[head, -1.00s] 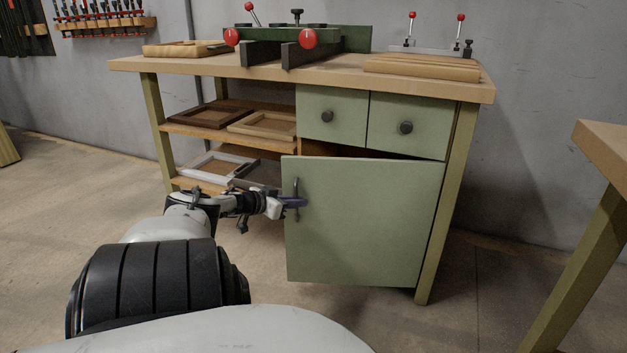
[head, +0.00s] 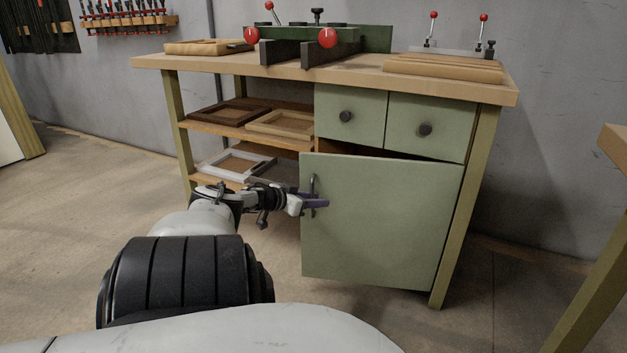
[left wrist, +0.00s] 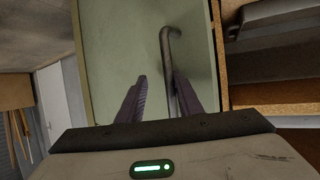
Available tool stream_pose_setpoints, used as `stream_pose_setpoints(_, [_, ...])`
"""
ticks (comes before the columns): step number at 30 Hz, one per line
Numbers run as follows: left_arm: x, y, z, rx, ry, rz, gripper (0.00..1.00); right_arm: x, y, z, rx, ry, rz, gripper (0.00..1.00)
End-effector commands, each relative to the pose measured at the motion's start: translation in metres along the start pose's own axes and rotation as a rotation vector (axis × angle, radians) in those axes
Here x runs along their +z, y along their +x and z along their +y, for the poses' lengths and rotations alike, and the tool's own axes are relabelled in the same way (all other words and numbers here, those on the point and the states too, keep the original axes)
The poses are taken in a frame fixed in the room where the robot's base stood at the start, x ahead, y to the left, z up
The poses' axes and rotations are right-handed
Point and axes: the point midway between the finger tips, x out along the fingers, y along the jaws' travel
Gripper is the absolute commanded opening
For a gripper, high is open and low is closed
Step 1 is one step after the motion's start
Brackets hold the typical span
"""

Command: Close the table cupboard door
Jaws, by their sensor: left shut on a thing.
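The green cupboard door (head: 385,225) of the workbench is hinged at its right side and stands ajar, its left edge swung out toward me. A dark gap shows above its top edge. Its dark bar handle (head: 312,187) is upright near the left edge. My left gripper (head: 316,202) is shut on this handle, its purple fingers at the bar's lower part. In the left wrist view, the handle (left wrist: 167,50) runs down between the fingers (left wrist: 160,85), against the right one. The door panel (left wrist: 115,45) fills the view behind them. My right gripper is not in view.
The bench top (head: 350,75) carries a green clamp fixture (head: 335,45) and wooden pieces. Two closed drawers (head: 425,125) sit above the door. Open shelves with frames (head: 237,163) are to the left. Another table (head: 612,150) stands at the right edge. Floor is clear at left.

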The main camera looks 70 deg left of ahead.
Motion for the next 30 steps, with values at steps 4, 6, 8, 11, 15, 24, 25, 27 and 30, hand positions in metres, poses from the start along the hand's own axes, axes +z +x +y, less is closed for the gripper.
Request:
stream_pose_setpoints(4, [-0.0126, 0.0057, -0.0213, -0.107, -0.06, 0.024, 0.19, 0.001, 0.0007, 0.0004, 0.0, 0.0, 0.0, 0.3])
stream_pose_setpoints(6, [-0.0125, 0.0053, -0.0216, -0.107, -0.06, 0.024, 0.19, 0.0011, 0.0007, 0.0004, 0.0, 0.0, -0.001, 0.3])
stream_pose_setpoints(8, [-0.0124, 0.005, -0.0218, -0.107, -0.06, 0.024, 0.19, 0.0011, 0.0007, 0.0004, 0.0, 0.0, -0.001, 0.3])
stream_pose_setpoints(11, [-0.0121, 0.0045, -0.0225, -0.109, -0.06, 0.024, 0.19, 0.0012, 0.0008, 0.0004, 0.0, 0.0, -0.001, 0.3])
stream_pose_setpoints(15, [-0.0119, 0.0038, -0.0231, -0.109, -0.06, 0.024, 0.19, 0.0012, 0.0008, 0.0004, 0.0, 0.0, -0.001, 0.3])
stream_pose_setpoints(24, [-0.0112, 0.0013, -0.0263, -0.114, -0.061, 0.024, 0.19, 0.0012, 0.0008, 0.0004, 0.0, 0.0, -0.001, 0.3])
stream_pose_setpoints(25, [-0.0109, 0.0006, -0.0269, -0.116, -0.062, 0.024, 0.19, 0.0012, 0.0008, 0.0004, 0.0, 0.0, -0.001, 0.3])
stream_pose_setpoints(27, [-0.0109, 0.0003, -0.0274, -0.117, -0.062, 0.024, 0.19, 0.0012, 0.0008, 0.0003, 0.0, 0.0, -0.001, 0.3])
stream_pose_setpoints(30, [-0.0106, -0.0003, -0.0281, -0.118, -0.063, 0.024, 0.19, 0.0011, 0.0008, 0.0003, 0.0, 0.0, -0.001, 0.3])
